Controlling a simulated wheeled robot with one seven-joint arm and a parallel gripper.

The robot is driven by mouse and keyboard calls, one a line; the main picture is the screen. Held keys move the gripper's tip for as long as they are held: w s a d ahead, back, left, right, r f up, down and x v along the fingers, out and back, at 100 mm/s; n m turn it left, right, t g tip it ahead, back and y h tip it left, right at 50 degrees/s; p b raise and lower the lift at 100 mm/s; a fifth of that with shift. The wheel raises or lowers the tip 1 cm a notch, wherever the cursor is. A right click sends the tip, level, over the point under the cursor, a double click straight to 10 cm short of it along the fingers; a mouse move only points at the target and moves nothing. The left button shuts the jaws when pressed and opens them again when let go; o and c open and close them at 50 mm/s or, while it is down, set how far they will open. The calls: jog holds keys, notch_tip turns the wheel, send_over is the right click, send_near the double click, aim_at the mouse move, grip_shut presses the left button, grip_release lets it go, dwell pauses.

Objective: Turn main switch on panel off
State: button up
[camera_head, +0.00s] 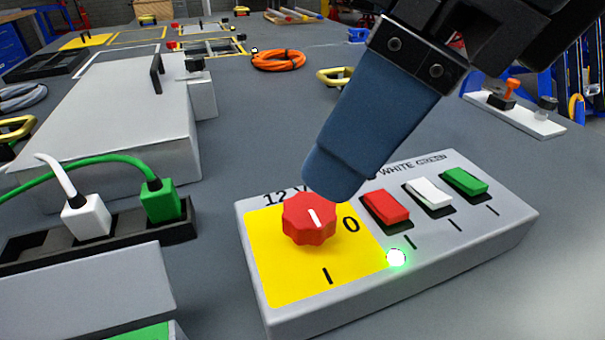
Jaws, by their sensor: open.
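The panel (420,285) is a grey box in the camera_head view, at the lower right. Its main switch (309,219) is a red scalloped knob on a yellow field at the panel's left. The knob's white line slants down toward the "I" mark below it; the "0" mark is to its right. A green light (397,257) is lit beside the yellow field. My gripper (335,180) comes down from the upper right, its blue finger ending just above and behind the knob. Only one finger shows clearly, and contact with the knob cannot be told. The gripper is open and holds nothing.
Red (385,207), white (429,191) and green (466,182) rocker switches sit right of the knob. A socket strip (30,250) with white and green plugs stands left. A grey box (110,130) lies behind it. An orange cable coil (278,60) lies farther back.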

aim_at(310, 209)
jog(key=b+x, duration=0.1)
jog(key=x, duration=0.7)
jog(key=shift+d+f, duration=0.15)
jog(key=shift+d, duration=0.05)
jog(key=c, duration=1.1)
jog(key=shift+o, duration=0.2)
jog(key=shift+b, duration=0.3)
